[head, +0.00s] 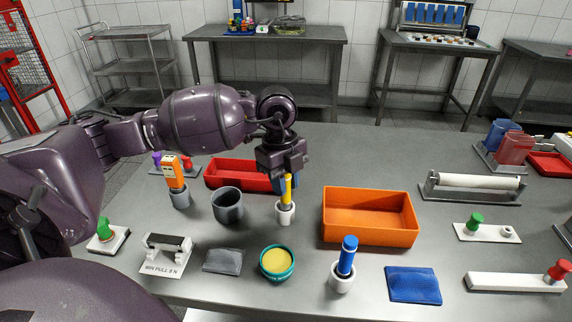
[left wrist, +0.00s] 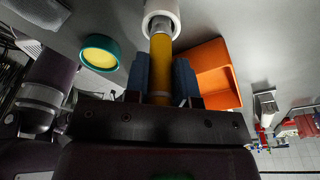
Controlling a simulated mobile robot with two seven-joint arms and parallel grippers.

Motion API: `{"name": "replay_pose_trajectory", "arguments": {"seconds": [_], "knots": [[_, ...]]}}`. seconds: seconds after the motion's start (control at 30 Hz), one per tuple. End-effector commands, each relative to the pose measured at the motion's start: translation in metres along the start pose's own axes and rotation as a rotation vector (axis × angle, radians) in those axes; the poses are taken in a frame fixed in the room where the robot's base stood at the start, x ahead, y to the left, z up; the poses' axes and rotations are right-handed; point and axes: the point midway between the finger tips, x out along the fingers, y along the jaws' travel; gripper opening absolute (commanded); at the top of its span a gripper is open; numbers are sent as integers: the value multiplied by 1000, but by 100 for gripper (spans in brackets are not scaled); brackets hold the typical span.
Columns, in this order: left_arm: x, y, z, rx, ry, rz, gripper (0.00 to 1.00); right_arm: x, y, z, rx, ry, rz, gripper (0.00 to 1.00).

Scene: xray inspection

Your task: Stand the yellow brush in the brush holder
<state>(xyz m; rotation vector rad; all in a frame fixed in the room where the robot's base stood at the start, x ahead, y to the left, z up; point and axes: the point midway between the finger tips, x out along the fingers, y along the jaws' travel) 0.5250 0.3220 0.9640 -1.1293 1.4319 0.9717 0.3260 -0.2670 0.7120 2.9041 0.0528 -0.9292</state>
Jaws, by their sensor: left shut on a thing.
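The yellow brush (head: 287,188) is upright in the head view, right of the table's middle-left. My left gripper (head: 286,180) is shut on its handle from above. In the left wrist view the brush (left wrist: 161,62) lies between my two blue-grey fingers, with its metal collar toward the white brush holder. The white brush holder (head: 285,214) stands on the table directly beneath the brush, and it also shows in the left wrist view (left wrist: 162,8). The brush's lower end is hidden at the holder's mouth and looks to be inside it. My right gripper does not show.
An orange bin (head: 370,231) is to the right, a red tray (head: 230,174) behind left. A grey cup (head: 227,206), teal round tub (head: 277,263) and blue brush (head: 347,254) in another white holder stand close by. A blue cloth (head: 413,285) lies front right.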

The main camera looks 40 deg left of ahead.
Motion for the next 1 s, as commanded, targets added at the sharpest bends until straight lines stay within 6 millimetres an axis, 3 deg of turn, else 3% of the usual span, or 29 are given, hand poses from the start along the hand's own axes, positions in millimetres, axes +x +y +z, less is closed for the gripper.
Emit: {"name": "replay_pose_trajectory", "arguments": {"seconds": [0.63, 0.67, 0.8, 1.0], "knots": [[14, 0, 2, 0, 1, 1, 0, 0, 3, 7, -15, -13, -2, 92], [13, 0, 2, 0, 0, 0, 29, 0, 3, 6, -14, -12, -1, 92], [13, 0, 2, 0, 0, 0, 50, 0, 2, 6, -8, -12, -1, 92], [13, 0, 2, 0, 0, 0, 50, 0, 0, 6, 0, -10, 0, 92]]}}
